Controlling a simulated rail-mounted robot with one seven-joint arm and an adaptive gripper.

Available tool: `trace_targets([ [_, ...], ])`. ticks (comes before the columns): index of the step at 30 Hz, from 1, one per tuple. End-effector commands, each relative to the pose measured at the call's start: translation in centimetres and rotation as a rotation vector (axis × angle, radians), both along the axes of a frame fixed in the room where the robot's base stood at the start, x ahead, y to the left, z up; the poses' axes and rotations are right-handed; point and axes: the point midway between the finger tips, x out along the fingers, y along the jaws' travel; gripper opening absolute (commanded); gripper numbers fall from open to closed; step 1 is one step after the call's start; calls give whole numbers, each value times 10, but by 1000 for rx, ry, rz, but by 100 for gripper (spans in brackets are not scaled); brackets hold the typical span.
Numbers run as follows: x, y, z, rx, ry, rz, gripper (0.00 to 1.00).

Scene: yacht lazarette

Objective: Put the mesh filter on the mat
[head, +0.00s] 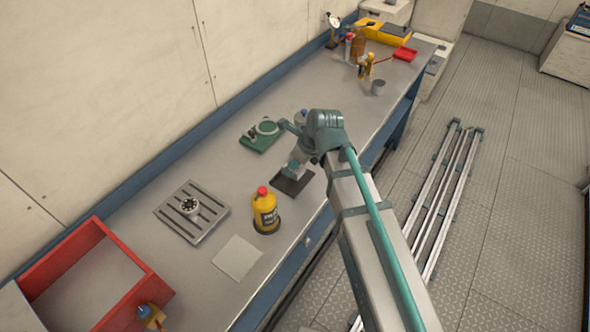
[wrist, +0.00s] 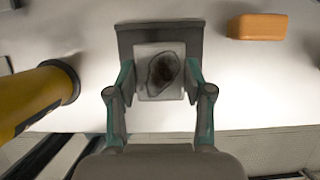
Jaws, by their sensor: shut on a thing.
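My gripper (head: 291,172) is over the workbench. In the wrist view its teal fingers (wrist: 158,92) are closed on the sides of a pale, square piece with a dark oval middle, which looks like the mesh filter (wrist: 164,70). Behind the filter is a dark grey rectangular mat (wrist: 133,38); the mat also shows under my gripper in the head view (head: 299,185). The filter overlaps the mat in the wrist view; whether it touches the mat I cannot tell. In the head view my gripper and arm hide the filter.
A yellow bottle with a red cap (head: 265,211) stands close left of the mat. An orange block (wrist: 257,27) lies beyond it in the wrist view. A green fixture (head: 261,136), a slotted metal plate (head: 214,219), a pale sheet (head: 237,257) and a red bin (head: 57,262) are also on the bench.

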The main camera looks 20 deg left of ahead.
Motion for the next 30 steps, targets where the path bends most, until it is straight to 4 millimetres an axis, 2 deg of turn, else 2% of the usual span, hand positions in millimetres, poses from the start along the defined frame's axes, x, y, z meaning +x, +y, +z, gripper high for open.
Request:
trace_targets([
  [10,1,1,-29,0,0,0,0],
  [23,1,1,-35,1,0,0,0],
  [24,1,1,-35,0,0,0,58],
  [27,1,1,-35,0,0,0,75],
  [30,1,1,-34,0,0,0,77],
])
